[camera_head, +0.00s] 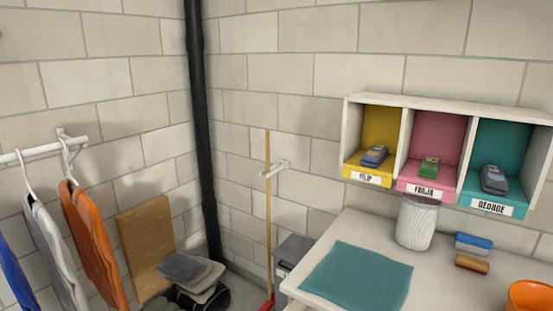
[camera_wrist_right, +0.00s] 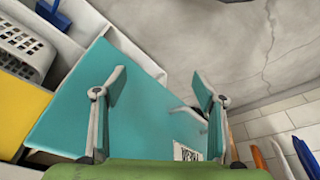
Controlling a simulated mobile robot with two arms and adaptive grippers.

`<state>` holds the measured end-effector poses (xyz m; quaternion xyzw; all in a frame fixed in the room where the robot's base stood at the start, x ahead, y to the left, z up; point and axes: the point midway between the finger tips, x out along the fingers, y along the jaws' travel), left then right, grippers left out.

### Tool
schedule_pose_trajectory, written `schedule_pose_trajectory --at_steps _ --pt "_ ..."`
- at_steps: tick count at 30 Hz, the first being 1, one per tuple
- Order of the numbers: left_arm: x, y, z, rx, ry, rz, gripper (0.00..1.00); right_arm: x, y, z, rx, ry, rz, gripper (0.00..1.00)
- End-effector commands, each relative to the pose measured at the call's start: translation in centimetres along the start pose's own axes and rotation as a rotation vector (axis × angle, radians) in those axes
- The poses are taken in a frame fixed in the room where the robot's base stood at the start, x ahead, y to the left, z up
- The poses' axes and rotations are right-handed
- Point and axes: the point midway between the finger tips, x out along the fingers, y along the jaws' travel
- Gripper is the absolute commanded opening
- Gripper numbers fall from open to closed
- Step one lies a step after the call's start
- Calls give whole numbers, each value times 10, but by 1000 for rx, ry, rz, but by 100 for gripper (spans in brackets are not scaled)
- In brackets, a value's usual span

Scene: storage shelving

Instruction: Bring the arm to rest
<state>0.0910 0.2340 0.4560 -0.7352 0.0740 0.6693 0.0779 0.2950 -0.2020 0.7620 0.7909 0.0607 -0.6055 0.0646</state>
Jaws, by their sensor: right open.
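My right gripper (camera_wrist_right: 160,90) shows in the right wrist view with its two fingers spread apart. Nothing is held between the fingertips. A flat teal surface (camera_wrist_right: 70,120) with a white label (camera_wrist_right: 187,152) lies behind the fingers; I cannot tell how far away it is. A green shape fills the bottom edge of that view, and I cannot tell what it is. Neither arm shows in the head view, and my left gripper is in no view.
A wall cubby (camera_head: 345,135) with yellow, pink and teal compartments hangs above a white counter (camera_head: 350,228). A teal mat (camera_head: 357,276), a white ribbed container (camera_head: 415,222) and an orange bowl (camera_head: 530,297) are on the counter. Clothes (camera_head: 90,240) hang at left; a broom (camera_head: 267,215) stands mid-view.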

Motion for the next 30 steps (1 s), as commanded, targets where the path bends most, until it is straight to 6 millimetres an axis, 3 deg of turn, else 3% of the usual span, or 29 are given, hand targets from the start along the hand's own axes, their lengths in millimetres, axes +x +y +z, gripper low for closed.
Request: schedule_pose_trajectory --at_steps 1,6,11,15,19,24,30 --pt "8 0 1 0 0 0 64 27 -2 10 -1 -16 -2 64" --pt "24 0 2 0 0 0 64 114 -6 48 -6 -47 -7 64" --pt "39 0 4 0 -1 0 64 189 -10 100 -13 -80 -11 64" --pt "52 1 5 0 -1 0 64 244 -12 154 -19 -108 -15 64" --pt "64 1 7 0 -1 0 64 282 -14 208 -26 -134 -17 64" --pt "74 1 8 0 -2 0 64 309 -14 266 -32 -158 -19 64" --pt "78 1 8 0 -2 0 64 318 -14 297 -36 -169 -20 64"
